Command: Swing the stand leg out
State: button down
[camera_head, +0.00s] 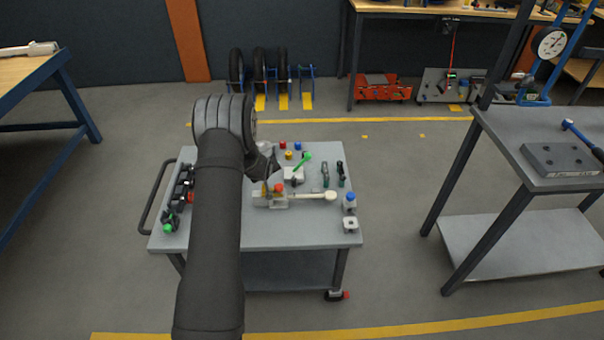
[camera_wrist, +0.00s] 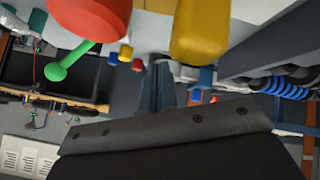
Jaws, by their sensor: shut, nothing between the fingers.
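A pale fixture (camera_head: 270,200) stands on the grey cart, with a long cream lever (camera_head: 312,196) reaching right to a round end. It has a red knob (camera_head: 279,187) and a yellow part (camera_head: 265,190). I cannot tell for sure which part is the stand leg. Behind it is a white block with a green lever (camera_head: 302,162) tilted up. My gripper (camera_head: 272,176) is close above the fixture's left part, shut and empty. In the wrist view, the red knob (camera_wrist: 90,12) and yellow part (camera_wrist: 200,32) are large and near the shut fingers (camera_wrist: 162,88); contact is unclear.
The cart top (camera_head: 290,236) is bare at the front. Dark clamps (camera_head: 180,190) line its left side. Small coloured knobs (camera_head: 289,154) lie behind, dark tools (camera_head: 326,176) and a blue-capped bottle (camera_head: 349,200) at right. A grey table (camera_head: 510,135) stands farther right.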

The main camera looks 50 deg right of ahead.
jog(key=s+d+m+g+y, duration=0.2)
jog(key=s+d+m+y, duration=0.1)
jog(key=s+d, duration=0.3)
jog(key=r+m+g+y, duration=0.2)
send_over(305, 196)
jog(key=w+d, duration=0.2)
jog(key=shift+w+d+f, duration=0.1)
jog(key=shift+f, duration=1.95)
jog(key=shift+w+d+f, duration=0.1)
jog(key=shift+f, duration=1.95)
jog(key=shift+s+a, duration=0.1)
jog(key=shift+a, duration=0.05)
jog(key=shift+s+a, duration=0.55)
jog(key=shift+s, duration=0.15)
jog(key=shift+s+a, duration=0.4)
